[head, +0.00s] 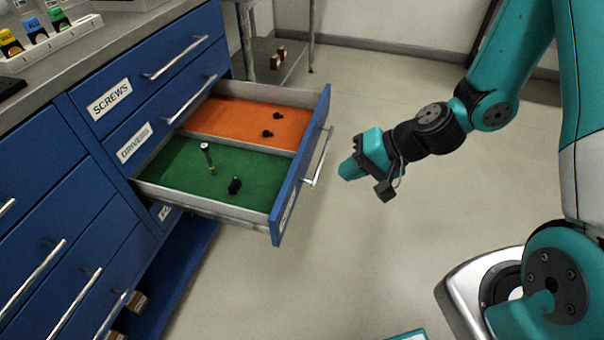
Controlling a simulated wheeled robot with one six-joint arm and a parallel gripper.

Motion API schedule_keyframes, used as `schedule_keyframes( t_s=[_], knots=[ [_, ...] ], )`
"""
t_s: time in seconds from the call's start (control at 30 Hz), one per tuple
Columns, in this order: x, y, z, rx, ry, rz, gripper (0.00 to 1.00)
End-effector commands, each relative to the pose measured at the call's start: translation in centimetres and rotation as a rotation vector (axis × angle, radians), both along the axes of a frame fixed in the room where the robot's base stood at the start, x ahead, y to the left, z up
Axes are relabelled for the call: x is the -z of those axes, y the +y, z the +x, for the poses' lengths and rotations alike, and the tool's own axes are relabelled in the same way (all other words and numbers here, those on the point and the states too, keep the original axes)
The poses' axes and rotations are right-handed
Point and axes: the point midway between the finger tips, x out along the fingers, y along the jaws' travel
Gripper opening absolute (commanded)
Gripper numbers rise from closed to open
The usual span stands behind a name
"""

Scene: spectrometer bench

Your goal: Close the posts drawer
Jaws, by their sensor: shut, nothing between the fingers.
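One blue drawer (305,150) stands pulled far out of the cabinet, below the drawer labelled DRIVERS. The label on its front is seen too edge-on to read. A silver bar handle (318,160) is on its outer face. My gripper (350,170) is shut and empty. It is right of the handle, apart from it in the picture, pointing left toward the drawer front.
The SCREWS drawer (110,98) and DRIVERS drawer (135,141) above are shut. A partly hidden label (165,212) shows below the open drawer. The floor (400,235) right of the drawer is clear.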

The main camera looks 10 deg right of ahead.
Motion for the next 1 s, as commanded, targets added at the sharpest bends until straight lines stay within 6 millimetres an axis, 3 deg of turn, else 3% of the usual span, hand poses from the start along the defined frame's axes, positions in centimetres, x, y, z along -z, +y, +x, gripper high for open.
schedule_keyframes(
  t_s=[0.17, 0.33, 0.77, 1.0],
  knots=[
    [1.9, -1.5, 0.5, 0.127, 0.030, 0.034, 0.00],
    [3.1, -0.9, 1.0, 0.138, 0.031, 0.036, 0.00],
    [9.0, 4.7, 4.1, 0.134, 0.030, 0.033, 0.00],
    [8.9, 7.5, 5.8, 0.135, 0.028, 0.035, 0.00]
  ],
)
